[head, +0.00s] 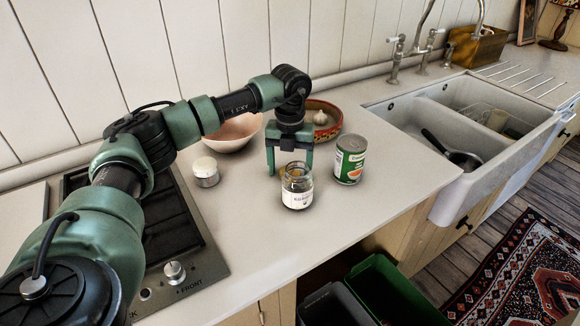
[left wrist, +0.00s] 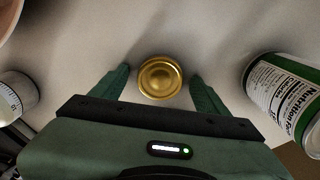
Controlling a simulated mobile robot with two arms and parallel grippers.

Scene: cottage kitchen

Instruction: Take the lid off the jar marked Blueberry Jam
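The glass jar (head: 298,193) stands upright on the counter with a white label, too small to read surely, and dark contents low down. A round gold lid (left wrist: 160,77) shows in the left wrist view between my fingertips. My right gripper is not in view.
A green-and-white can (head: 350,160) stands close on the right and a small white-lidded jar (head: 206,172) on the left. A pink bowl (head: 233,133) and a red dish (head: 325,130) with a garlic bulb are behind. The hob (head: 215,262) is left, the sink (head: 520,135) right.

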